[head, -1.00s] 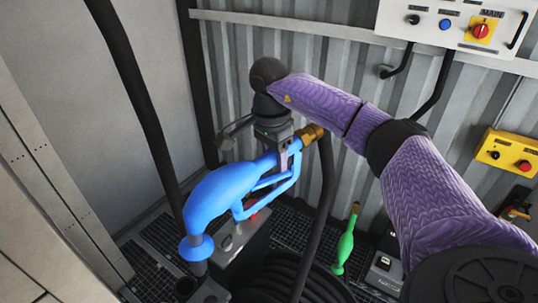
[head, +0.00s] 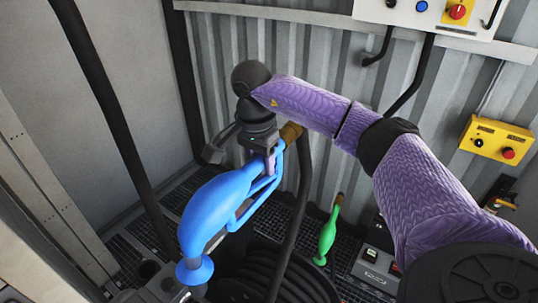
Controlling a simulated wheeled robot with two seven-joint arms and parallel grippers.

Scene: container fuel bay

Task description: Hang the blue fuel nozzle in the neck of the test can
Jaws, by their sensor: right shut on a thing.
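The blue fuel nozzle (head: 215,208) hangs tilted in the middle left of the head view, with its round blue guard (head: 195,271) and spout pointing down at the lower edge. My right gripper (head: 265,152) is shut on the nozzle near its upper end, beside the brass hose fitting (head: 290,133). The spout's end is cut off by the frame edge. My left gripper is not in view.
A black hose (head: 292,215) runs down from the fitting to a coiled hose (head: 270,275) on the grated floor. A green nozzle (head: 328,238) stands to its right. A yellow control box (head: 497,140) and a white panel (head: 430,14) are on the corrugated wall.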

